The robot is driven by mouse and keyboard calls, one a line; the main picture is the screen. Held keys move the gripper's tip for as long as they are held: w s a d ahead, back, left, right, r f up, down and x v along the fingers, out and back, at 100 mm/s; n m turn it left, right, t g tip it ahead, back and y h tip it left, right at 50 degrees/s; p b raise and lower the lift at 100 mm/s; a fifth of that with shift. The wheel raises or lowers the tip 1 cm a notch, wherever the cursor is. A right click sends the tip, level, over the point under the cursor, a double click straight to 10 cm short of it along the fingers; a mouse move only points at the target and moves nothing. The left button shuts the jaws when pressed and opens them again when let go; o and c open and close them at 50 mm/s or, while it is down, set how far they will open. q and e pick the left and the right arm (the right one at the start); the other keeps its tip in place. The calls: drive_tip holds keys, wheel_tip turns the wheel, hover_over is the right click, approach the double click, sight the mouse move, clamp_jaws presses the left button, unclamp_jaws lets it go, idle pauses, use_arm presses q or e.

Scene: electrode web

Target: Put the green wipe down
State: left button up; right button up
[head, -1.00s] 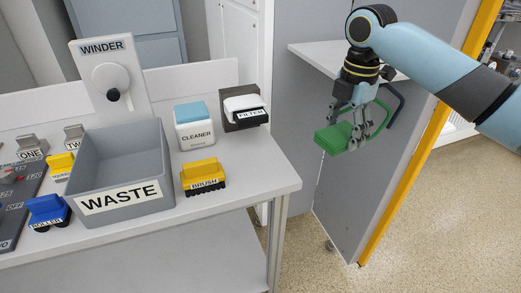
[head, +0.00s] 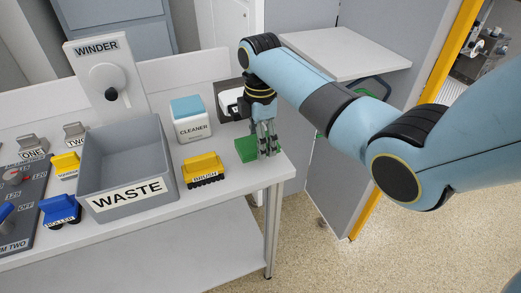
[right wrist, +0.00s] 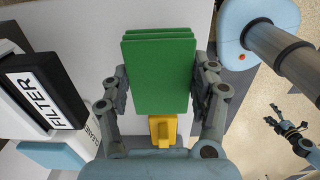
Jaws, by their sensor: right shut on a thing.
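The green wipe (head: 246,149) is at the right end of the white table (head: 250,178), right of the yellow brush (head: 203,168). My right gripper (head: 266,152) points down over the table and is shut on the wipe. In the right wrist view the wipe (right wrist: 159,72) is a folded green pad between the two fingers of my right gripper (right wrist: 165,88). I cannot tell whether the wipe touches the tabletop. My left gripper is not clearly in the head view; a dark gripper (right wrist: 290,130) shows at the right edge of the right wrist view, its jaw state unclear.
The cleaner box (head: 191,122) and the filter holder (head: 229,99) stand behind the brush. The grey waste bin (head: 127,196) is left of it. The table's right edge is close to my gripper. A white shelf (head: 345,52) is at the back right.

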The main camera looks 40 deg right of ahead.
drive_tip(key=shift+f, duration=1.95)
drive_tip(key=o, duration=1)
drive_tip(key=shift+f, duration=0.1)
wheel_tip(320, 180, up, 12)
drive_tip(key=shift+r, duration=0.15)
